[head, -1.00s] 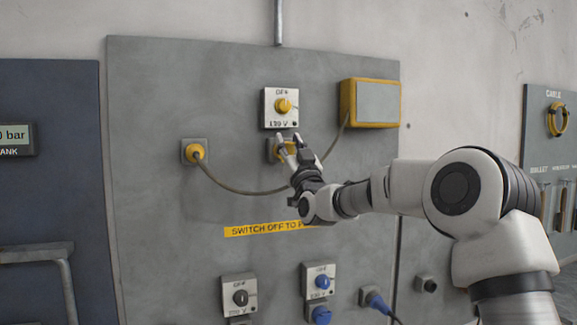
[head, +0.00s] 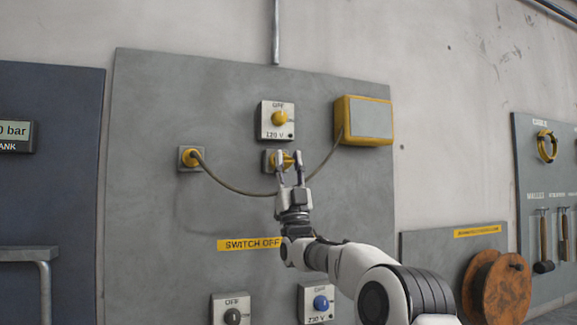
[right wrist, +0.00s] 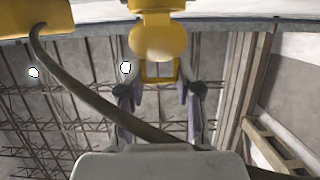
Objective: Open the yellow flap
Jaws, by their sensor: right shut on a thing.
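The yellow flap (head: 285,160) is on a small grey socket (head: 267,161) below the 120 V switch (head: 276,119), which has a yellow knob and reads OFF. My right gripper (head: 289,159) points upward from below, with one finger on each side of the flap, shut on it. The fingers partly cover the flap, so how far it stands from the socket is hard to tell. In the right wrist view, yellow parts (right wrist: 158,40) show at and beyond the fingertips. My left gripper is in neither view.
More switches (head: 320,303) sit lower on the panel (head: 160,260).

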